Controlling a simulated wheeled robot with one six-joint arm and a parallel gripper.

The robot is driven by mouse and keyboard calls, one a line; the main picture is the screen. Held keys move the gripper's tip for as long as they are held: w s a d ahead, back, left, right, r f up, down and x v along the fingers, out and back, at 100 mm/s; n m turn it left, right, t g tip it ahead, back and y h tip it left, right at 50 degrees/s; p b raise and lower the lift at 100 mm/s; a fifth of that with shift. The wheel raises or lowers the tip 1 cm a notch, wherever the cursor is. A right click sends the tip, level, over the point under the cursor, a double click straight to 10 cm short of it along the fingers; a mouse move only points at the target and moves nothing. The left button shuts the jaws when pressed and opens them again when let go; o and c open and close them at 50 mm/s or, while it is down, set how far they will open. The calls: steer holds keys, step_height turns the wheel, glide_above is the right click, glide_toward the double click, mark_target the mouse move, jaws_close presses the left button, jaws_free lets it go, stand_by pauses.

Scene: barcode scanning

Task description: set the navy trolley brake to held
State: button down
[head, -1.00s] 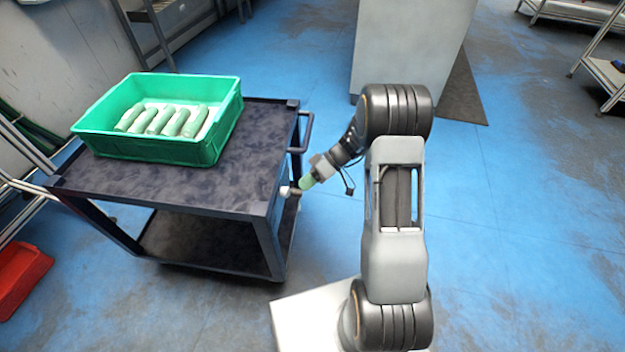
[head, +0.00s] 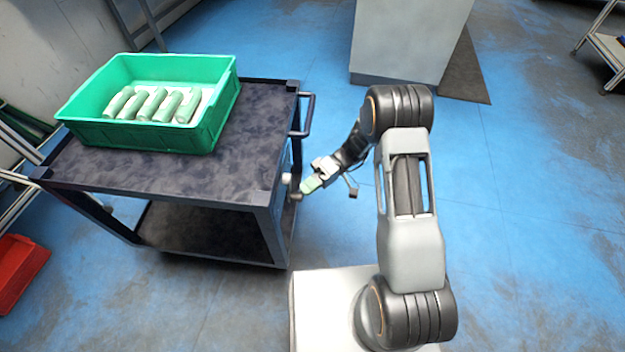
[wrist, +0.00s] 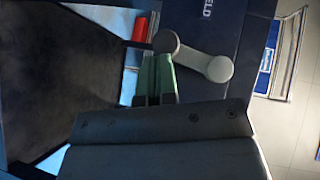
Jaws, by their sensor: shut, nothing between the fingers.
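The navy trolley (head: 240,160) stands at left in the head view. Its brake lever (wrist: 194,55) shows in the wrist view as a grey bar with a pale disc at one end and a darker round knob (wrist: 166,41) at the other. White lettering ending in "ELD" (wrist: 207,18) is on the navy panel above the bar, its start cut off or unclear. In the head view the lever (head: 287,179) is small on the trolley's right side. My gripper (head: 309,185) has green fingers, shut and empty. Its tips (wrist: 158,62) are just below the darker knob; contact cannot be told.
A green crate (head: 130,136) with several pale green items sits on the trolley top. A handle (head: 309,115) juts from the trolley's right side, above my gripper. A grey cabinet (head: 408,45) stands behind.

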steer(key=shift+s+a+f+m+g, duration=0.1)
steer(key=shift+s+m+g, duration=0.05)
steer(key=shift+s, duration=0.55)
steer(key=shift+s+a+f+m+g, duration=0.1)
steer(key=shift+s+m+g, duration=0.05)
steer(key=shift+s, duration=0.65)
steer(key=w+d+f, duration=0.4)
steer(key=w+d, duration=0.4)
steer(key=shift+w+d+b, duration=0.3)
steer(key=shift+w+d, duration=0.1)
stand_by(0.5)
